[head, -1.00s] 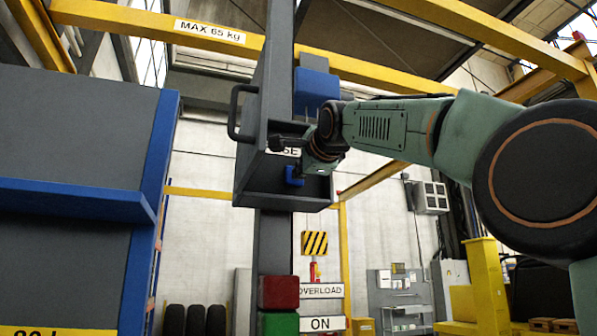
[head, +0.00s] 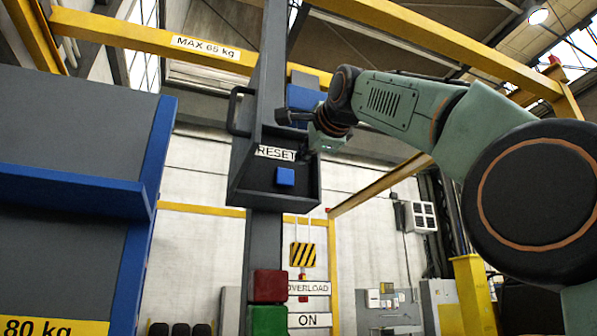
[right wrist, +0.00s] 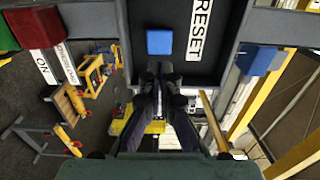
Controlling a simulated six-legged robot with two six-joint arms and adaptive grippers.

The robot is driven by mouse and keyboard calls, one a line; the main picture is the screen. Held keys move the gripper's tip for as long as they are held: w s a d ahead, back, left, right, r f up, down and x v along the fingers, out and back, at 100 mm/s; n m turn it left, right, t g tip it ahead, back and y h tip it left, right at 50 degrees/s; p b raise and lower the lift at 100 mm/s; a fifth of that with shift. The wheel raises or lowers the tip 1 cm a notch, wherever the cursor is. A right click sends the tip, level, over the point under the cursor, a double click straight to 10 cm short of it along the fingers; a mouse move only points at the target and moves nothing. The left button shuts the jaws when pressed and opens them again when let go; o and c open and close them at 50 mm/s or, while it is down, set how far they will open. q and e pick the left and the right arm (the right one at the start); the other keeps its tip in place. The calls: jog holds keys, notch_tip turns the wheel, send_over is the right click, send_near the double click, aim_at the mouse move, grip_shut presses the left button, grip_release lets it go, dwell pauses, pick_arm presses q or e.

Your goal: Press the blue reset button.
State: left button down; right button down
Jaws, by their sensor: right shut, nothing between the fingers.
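The blue reset button (head: 285,177) sits on the back panel of a dark grey open box (head: 270,196) on a post. A white RESET label (head: 275,153) is right above it. My right gripper (head: 304,153) is at the upper right of the button, by the label's right end. In the right wrist view the fingers (right wrist: 158,72) are together and empty, pointing toward the panel just beside the blue button (right wrist: 159,42). No contact with the button shows. My left gripper is in neither view.
The box's walls surround the button, and a handle (head: 236,112) is on its left. Red (head: 269,286) and green (head: 268,321) blocks with OVERLOAD and ON labels are lower on the post. A grey cabinet with a blue shelf (head: 75,195) stands left.

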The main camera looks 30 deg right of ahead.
jog(key=b+v, duration=0.1)
jog(key=v, duration=0.2)
jog(key=shift+s, duration=0.15)
jog(key=shift+r, duration=0.1)
jog(key=shift+s, duration=0.2)
